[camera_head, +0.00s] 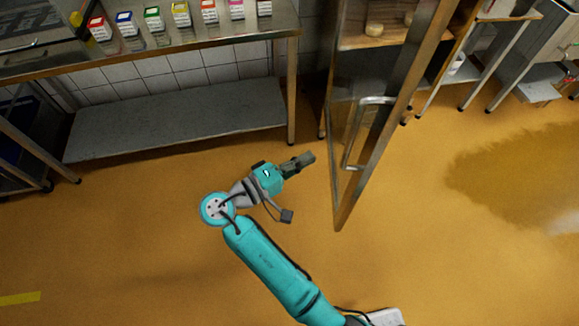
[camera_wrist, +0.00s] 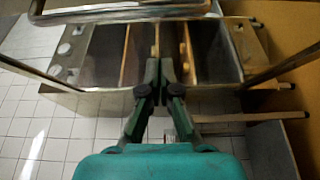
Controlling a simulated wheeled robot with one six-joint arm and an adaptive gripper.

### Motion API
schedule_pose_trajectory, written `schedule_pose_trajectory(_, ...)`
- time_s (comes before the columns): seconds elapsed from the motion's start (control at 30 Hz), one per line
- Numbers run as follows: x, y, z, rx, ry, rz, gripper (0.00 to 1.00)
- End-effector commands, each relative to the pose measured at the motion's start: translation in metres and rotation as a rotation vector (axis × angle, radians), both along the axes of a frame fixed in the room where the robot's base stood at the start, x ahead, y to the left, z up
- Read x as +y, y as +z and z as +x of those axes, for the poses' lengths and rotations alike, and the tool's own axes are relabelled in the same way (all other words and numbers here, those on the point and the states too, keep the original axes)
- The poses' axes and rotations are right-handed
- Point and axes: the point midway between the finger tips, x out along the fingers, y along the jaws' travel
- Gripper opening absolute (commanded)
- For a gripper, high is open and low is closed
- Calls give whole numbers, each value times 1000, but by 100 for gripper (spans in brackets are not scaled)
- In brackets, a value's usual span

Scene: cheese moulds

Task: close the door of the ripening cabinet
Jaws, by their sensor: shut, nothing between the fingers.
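The ripening cabinet's door (camera_head: 346,185) stands open in the head view, a glazed panel in a metal frame reaching out over the floor. Its bar handle (camera_head: 353,137) is on the door's face. Behind the door, part of the cabinet shows, with round cheeses on a wooden shelf (camera_head: 350,41). My gripper (camera_head: 309,158) is shut and empty, to the left of the door and apparently apart from it. In the wrist view my gripper (camera_wrist: 164,66) has its fingers together. A metal bar crosses the top of that view; I cannot tell whether it is the door handle.
A metal table (camera_head: 200,38) with several coloured boxes stands at the back left, above a low grey shelf (camera_head: 180,130). More metal stands are at the upper right. Orange floor (camera_head: 440,240) is clear right of the door, with a darker patch farther right.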

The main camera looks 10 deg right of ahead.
Motion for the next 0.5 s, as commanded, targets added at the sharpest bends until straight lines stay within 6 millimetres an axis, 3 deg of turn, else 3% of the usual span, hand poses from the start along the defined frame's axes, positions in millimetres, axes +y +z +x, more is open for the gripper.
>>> schedule_pose_trajectory(0.13,-27,0,10,1,-3,-1,0)
schedule_pose_trajectory(0.2,-37,-1,5,0,-1,0,0)
schedule_pose_trajectory(0.5,-60,0,-6,0,1,0,0)
